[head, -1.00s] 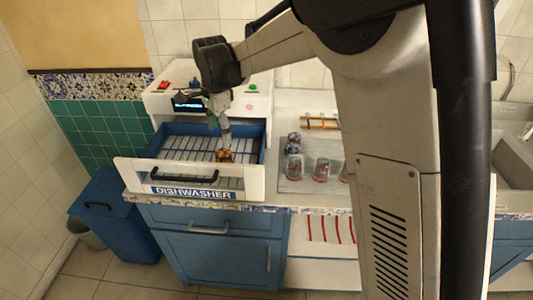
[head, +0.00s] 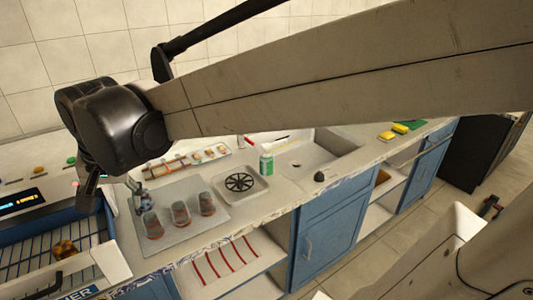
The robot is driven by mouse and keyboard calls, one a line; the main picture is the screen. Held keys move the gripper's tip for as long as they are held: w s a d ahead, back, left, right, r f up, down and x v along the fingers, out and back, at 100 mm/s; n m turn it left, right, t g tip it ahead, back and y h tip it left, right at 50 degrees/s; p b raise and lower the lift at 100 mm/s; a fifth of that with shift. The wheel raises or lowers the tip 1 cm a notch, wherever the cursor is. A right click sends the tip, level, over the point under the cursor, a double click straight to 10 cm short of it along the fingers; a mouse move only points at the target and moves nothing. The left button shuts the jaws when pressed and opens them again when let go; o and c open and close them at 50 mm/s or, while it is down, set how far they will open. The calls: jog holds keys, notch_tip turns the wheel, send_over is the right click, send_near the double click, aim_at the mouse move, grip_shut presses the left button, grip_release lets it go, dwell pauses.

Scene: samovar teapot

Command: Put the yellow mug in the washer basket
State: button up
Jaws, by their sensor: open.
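The yellow mug (head: 65,250), small and amber-brown in this view, rests in the washer basket (head: 30,257), a wire rack in the pulled-out blue dishwasher drawer at the lower left. My gripper (head: 89,198) hangs below the black wrist, above and a little right of the mug, apart from it. The gripper is open and nothing shows in it. Its fingertips are small and dark against the drawer's edge.
Right of the drawer, a grey tray (head: 185,240) holds several glasses. Beyond it are a drain dish (head: 240,184), a green bottle (head: 266,164) and a sink (head: 318,155). My arm spans the upper view.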

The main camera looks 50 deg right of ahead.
jog(key=s+d+f+n+t, duration=0.1)
jog(key=s+d+f+n, duration=0.1)
jog(key=s, duration=0.5)
jog(key=s+d+f+n+t, duration=0.2)
jog(key=s+d+n, duration=0.1)
jog(key=s, duration=0.4)
jog(key=shift+s+d+n+h, duration=0.15)
jog(key=shift+d+n+h, duration=0.2)
jog(key=shift+d, duration=0.3)
